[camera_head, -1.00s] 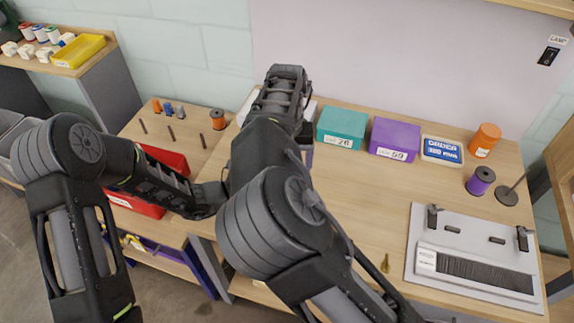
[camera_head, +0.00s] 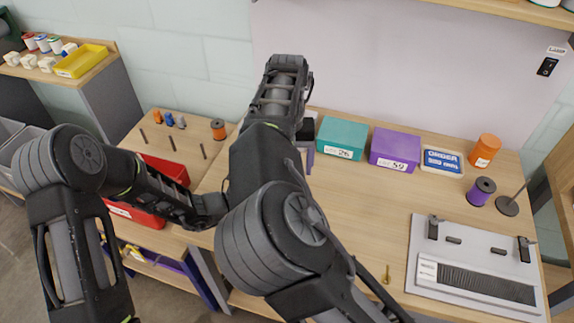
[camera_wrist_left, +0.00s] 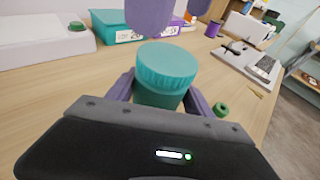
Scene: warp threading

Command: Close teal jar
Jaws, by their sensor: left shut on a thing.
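The teal jar (camera_wrist_left: 158,98) stands upright between the fingers of my left gripper (camera_wrist_left: 160,95) in the left wrist view. Its round ribbed teal lid (camera_wrist_left: 167,64) sits on top and looks level; whether it is fully tightened cannot be told. My left gripper is shut on the jar body. Two purple fingers of my right gripper (camera_wrist_left: 178,14) hang above the lid, apart from each other and clear of it. In the head view my arms hide the jar and the left gripper.
A teal box (camera_head: 342,137), a purple box (camera_head: 395,148), an orange jar (camera_head: 484,150) and a purple spool (camera_head: 481,191) line the table's back. A grey threading board (camera_head: 430,255) lies at right. A small green spool (camera_wrist_left: 221,109) lies beside the jar. The middle table is clear.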

